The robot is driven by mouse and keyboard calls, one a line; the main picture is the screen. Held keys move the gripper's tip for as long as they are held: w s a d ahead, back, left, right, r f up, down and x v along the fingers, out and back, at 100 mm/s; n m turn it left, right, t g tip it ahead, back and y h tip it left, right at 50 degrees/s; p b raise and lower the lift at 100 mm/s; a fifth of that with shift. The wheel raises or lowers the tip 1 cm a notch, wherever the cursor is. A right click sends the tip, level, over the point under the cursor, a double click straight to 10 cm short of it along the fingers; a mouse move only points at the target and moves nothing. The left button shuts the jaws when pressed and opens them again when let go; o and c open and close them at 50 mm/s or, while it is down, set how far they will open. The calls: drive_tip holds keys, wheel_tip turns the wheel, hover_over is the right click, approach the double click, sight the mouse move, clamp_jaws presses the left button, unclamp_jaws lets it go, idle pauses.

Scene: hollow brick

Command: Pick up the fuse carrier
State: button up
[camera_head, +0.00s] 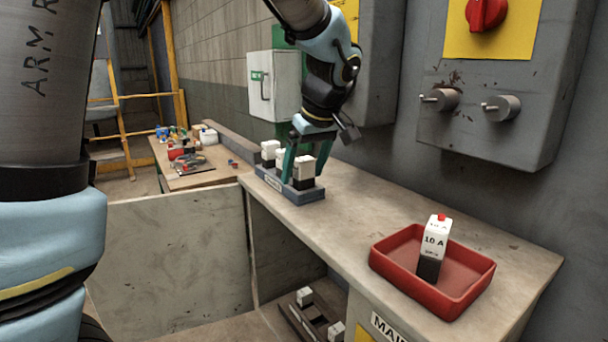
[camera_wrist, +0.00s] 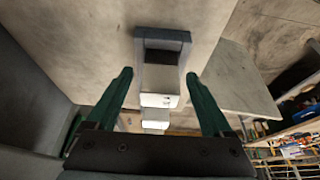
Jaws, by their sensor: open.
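A blue-grey fuse base (camera_head: 290,190) stands on the counter with several white and black fuse carriers upright in it. The front carrier (camera_head: 304,165) stands at the base's near right end. My gripper (camera_head: 302,174) is open and points down over the base, its green fingers reaching beside the carriers. In the wrist view the fingers (camera_wrist: 162,78) stand apart on both sides of a white-topped carrier (camera_wrist: 159,88), with visible gaps; contact does not show. Another fuse carrier (camera_head: 434,243), marked 10 A with a red top, stands tilted in a red tray (camera_head: 388,267).
The counter (camera_head: 350,205) is clear between the base and the red tray. A grey switch box (camera_head: 490,110) with knobs hangs above on the wall. A lower shelf holds another base with white-topped pieces (camera_head: 305,297). A cluttered table (camera_head: 210,178) stands behind.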

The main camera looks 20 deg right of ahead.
drive_tip(key=shift+c, duration=0.2)
clamp_jaws()
idle(0.4)
